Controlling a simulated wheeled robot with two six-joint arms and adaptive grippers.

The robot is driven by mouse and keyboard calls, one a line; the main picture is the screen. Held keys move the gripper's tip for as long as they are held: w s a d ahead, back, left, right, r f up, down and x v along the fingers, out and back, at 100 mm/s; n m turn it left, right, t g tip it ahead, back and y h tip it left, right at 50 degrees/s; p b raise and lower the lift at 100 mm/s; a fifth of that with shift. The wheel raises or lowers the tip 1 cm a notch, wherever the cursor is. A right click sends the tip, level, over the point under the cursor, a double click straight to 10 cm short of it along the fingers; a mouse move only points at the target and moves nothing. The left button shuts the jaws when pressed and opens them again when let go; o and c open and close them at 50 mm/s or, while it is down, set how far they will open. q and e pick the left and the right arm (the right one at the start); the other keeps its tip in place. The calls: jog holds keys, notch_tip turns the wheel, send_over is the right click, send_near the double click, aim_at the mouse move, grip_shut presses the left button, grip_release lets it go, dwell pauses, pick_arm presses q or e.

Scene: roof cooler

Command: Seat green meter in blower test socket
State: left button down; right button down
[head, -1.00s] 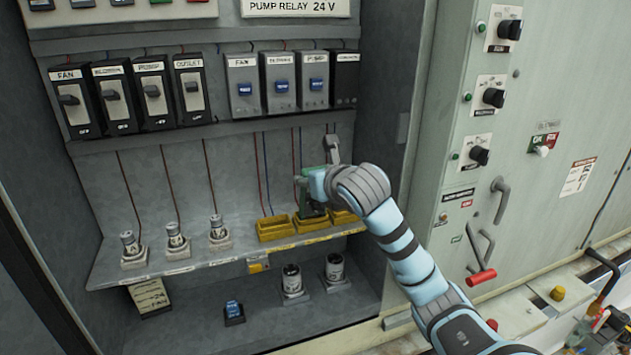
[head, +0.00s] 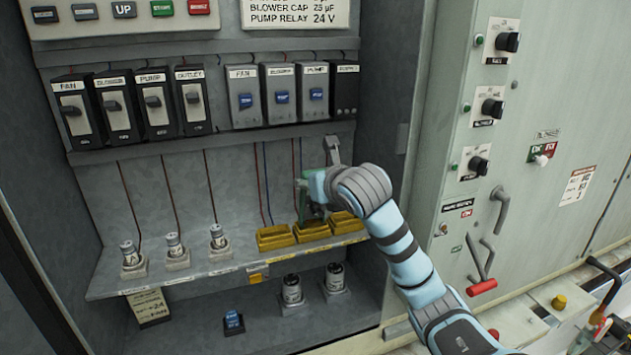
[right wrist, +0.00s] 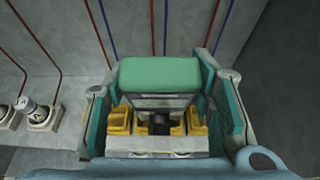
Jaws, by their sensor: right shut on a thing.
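My right gripper (head: 311,192) is shut on the green meter (right wrist: 160,75). In the right wrist view the meter's green top sits between the two fingers, with a grey and dark body below. In the head view the meter is mostly hidden by my gripper, over the middle yellow socket (head: 312,232). A left yellow socket (head: 275,238) and a partly covered right one (head: 344,222) flank it. I cannot read which socket is the blower's. Whether the meter's lower end touches the socket cannot be told. My left gripper is not in view.
Several capped cylinders in sockets (head: 174,250) stand on the left of the shelf (head: 228,268). Wires hang behind it. Two cylinders (head: 292,290) and a blue-topped part (head: 232,320) stand below. The cabinet's right wall (head: 385,130) is close to my arm.

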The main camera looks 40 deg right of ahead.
jog(key=shift+a, duration=0.1)
jog(key=shift+s+f, duration=0.1)
jog(key=shift+f, duration=1)
dwell(1.1)
jog(key=shift+r, duration=0.15)
